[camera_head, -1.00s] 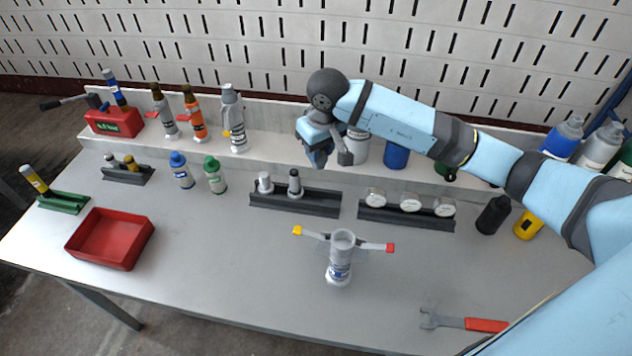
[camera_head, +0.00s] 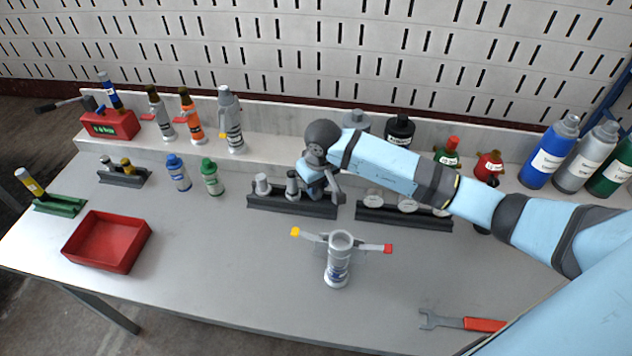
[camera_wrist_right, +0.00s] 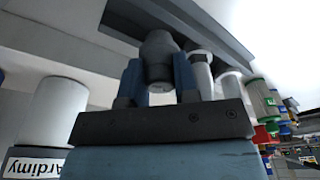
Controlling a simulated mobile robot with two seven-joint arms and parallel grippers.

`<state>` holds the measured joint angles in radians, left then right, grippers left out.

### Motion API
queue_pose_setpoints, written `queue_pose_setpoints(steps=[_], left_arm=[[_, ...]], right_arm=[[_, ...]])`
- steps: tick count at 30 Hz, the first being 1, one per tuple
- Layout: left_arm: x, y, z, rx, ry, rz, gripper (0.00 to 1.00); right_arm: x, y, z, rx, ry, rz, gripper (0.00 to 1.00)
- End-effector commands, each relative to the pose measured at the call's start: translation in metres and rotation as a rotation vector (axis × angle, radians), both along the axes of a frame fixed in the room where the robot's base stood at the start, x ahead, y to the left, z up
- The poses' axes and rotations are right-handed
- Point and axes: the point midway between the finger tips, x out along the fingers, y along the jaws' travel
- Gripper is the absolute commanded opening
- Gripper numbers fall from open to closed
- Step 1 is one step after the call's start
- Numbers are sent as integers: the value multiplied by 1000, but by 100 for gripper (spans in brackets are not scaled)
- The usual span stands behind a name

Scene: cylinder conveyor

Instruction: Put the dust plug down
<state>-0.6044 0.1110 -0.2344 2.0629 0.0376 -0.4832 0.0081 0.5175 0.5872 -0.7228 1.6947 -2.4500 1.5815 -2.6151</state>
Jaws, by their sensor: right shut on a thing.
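My right gripper (camera_head: 320,194) is at the right end of a dark grey rack (camera_head: 267,206) on the table. In the right wrist view its blue fingers (camera_wrist_right: 159,88) are shut on a grey cylindrical plug (camera_wrist_right: 159,52), the dust plug. The plug is right at the dark rack (camera_wrist_right: 200,28); I cannot tell whether it is seated. In the head view the plug is hidden by the gripper. A light plug (camera_head: 263,185) and a grey plug (camera_head: 292,183) stand upright in the same rack. My left gripper is not in view.
A second rack (camera_head: 430,222) with round white-topped items is just right of my gripper. A red tray (camera_head: 105,262) and a wrench (camera_head: 465,322) lie on the table. Bottles line the back shelf.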

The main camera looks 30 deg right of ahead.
Motion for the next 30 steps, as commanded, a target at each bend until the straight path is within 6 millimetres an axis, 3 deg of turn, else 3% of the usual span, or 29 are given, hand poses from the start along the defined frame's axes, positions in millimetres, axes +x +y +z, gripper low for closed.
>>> queue_pose_setpoints(steps=[15, 16, 18, 30], left_arm=[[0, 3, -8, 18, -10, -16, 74], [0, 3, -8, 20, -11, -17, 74], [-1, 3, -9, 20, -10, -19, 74], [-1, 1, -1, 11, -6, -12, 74]], right_arm=[[0, 0, -12, 0, -1, 0, 0], [0, 0, -12, 0, 0, 0, 35], [0, 0, -12, 0, 0, 0, 51], [0, 1, -4, 2, 0, -1, 54]])
